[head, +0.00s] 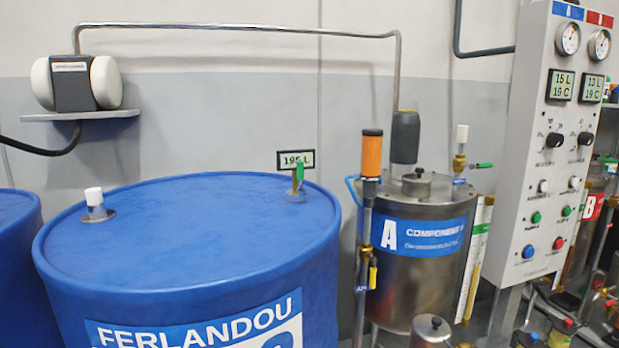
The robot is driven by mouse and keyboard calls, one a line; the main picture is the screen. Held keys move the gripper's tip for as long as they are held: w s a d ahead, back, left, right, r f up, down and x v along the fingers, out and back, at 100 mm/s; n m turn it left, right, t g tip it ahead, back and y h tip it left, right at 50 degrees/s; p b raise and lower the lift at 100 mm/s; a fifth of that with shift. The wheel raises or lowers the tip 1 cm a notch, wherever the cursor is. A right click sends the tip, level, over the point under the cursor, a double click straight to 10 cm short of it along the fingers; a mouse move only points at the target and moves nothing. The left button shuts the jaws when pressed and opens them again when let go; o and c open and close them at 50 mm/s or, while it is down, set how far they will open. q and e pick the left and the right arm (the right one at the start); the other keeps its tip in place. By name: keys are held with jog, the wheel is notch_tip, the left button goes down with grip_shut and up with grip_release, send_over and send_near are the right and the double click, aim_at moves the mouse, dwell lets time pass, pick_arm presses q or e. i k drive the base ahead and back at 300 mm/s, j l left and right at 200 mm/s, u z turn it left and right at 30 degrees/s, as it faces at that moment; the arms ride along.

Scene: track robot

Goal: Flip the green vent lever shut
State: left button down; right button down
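A small green lever (483,165) sticks out level to the right from the brass fitting (459,165) on top of the steel component A tank (405,285). A white cylinder (462,134) stands on that fitting. Another small green lever (300,175) stands upright on a brass fitting at the right of the blue drum's lid, beside a display (296,159) that seems to read 195 L. I cannot tell from this view which of the two is the vent lever. Neither of my grippers shows.
The large blue drum (190,240) fills the left front, with a white-capped fitting (95,202) on its lid. An orange-topped upright pipe (371,155) and a dark grey cylinder (405,137) stand by the tank. A grey control panel (548,130) rises close on the right.

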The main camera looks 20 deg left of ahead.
aim_at(300, 164)
jog(key=i+l, duration=0.1)
jog(key=l, duration=0.35)
jog(key=i+l+u, duration=0.1)
jog(key=l, duration=0.4)
jog(key=i+l, duration=0.15)
jog(key=l, duration=0.3)
jog(key=u, duration=0.05)
